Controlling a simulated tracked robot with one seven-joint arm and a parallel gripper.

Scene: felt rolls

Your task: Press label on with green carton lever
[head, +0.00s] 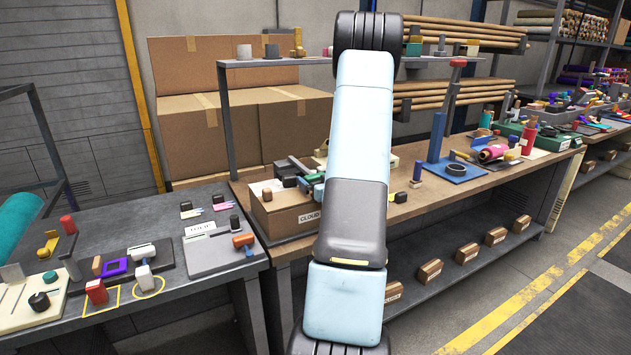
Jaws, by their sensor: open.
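A brown carton (284,218) stands on the left end of the wooden bench, with a white tag reading "CLOUD" on its front. Several small lever-like parts lie on or behind its top. My arm crosses the middle of the view and hides the bench just right of the carton. My gripper is not visible.
The wooden bench (430,190) carries a blue stand (455,168) and a green box (545,138) further right. Large cardboard boxes (240,120) stand behind. The floor at lower right is clear.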

